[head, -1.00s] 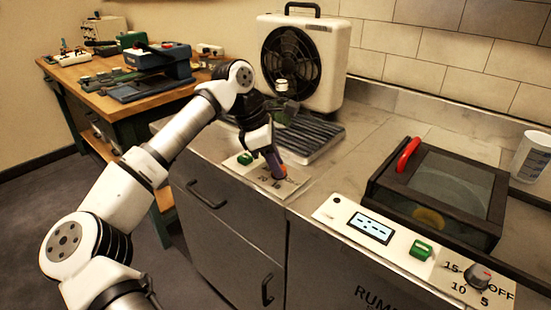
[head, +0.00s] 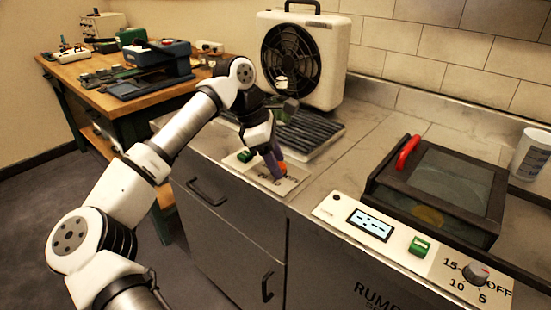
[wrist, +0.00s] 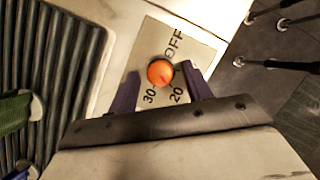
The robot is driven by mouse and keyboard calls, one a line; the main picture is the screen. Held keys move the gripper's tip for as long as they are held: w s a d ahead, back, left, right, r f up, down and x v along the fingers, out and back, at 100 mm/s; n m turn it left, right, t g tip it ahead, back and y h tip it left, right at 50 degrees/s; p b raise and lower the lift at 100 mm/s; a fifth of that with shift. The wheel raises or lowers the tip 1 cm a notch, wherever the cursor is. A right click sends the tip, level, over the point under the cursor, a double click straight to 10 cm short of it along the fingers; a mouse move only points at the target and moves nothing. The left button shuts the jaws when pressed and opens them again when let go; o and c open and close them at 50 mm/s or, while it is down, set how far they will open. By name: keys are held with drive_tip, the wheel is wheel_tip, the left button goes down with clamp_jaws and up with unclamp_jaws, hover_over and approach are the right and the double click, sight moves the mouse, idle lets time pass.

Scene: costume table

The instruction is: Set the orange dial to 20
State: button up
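The orange dial (wrist: 160,73) sits on a pale panel (wrist: 198,50) marked OFF, 20 and 30. In the wrist view OFF is above the dial, 20 at its lower right and 30 at its lower left. I cannot tell which mark the dial points to. My gripper (wrist: 159,71) is open, with one purple finger on each side of the dial and a gap visible at both sides. In the head view my gripper (head: 277,163) reaches down to the panel, and the dial (head: 283,169) is mostly hidden behind the fingers.
A green switch (head: 245,155) is on the same panel, left of my gripper. A ribbed tray (head: 308,138) and a fan (head: 300,62) stand behind. At right are a lidded box with a red handle (head: 408,152) and a grey dial (head: 476,272).

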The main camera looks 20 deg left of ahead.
drive_tip(key=v, duration=1.4)
